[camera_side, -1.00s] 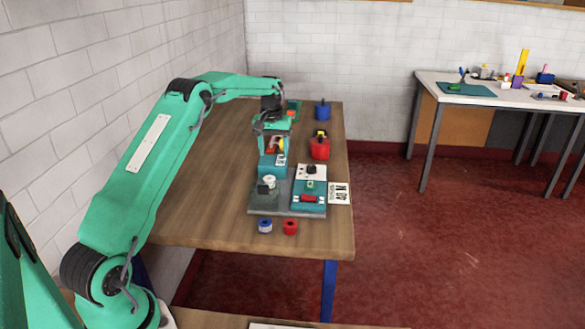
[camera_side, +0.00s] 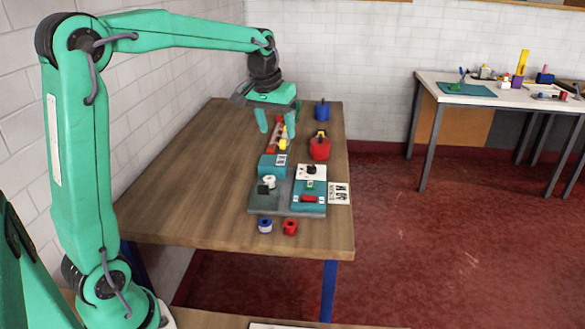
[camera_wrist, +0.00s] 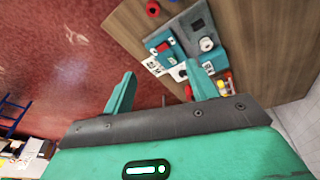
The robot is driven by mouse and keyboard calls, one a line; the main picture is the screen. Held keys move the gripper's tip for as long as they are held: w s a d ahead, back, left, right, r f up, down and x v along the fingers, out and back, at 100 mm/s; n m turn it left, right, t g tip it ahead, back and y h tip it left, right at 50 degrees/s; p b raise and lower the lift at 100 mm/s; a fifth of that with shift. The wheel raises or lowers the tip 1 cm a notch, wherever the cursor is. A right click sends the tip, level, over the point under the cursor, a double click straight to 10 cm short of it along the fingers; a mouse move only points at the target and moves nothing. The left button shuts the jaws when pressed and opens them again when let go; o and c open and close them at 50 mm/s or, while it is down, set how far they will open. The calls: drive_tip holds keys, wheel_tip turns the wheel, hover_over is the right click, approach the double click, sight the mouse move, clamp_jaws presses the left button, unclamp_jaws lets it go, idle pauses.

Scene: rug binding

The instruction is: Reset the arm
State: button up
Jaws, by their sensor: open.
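My gripper (camera_side: 277,122) is open and empty above the far part of the wooden table (camera_side: 175,190). Its two green fingers point down, one on each side of a red and yellow item (camera_side: 278,132) that lies beyond or below them; I cannot tell the exact height. In the wrist view my gripper (camera_wrist: 160,92) has its fingers wide apart, with nothing between them but red floor and a bit of the table's things. The arm is raised, with its elbow high at the upper left.
A grey and teal fixture (camera_side: 260,205) stands on the table, with a teal box (camera_side: 271,166) behind it. A red container (camera_side: 319,150) and a blue one (camera_side: 322,110) stand at the right edge. Blue (camera_side: 265,225) and red (camera_side: 290,227) rolls lie in front.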

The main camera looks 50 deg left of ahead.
drive_tip(key=s+d+f+m+t, duration=0.1)
drive_tip(key=s+d, duration=0.4)
drive_tip(key=s, duration=0.6)
drive_tip(key=s+d+f+m+t, duration=0.1)
drive_tip(key=s+d+m, duration=0.2)
drive_tip(key=s+d, duration=0.3)
drive_tip(key=s, duration=0.5)
drive_tip(key=shift+s+d+f+m+t+h, duration=0.15)
drive_tip(key=shift+d+f+m+t+h, duration=0.15)
drive_tip(key=shift+f+t+h, duration=0.1)
drive_tip(key=shift+r, duration=0.1)
drive_tip(key=shift+c, duration=0.4)
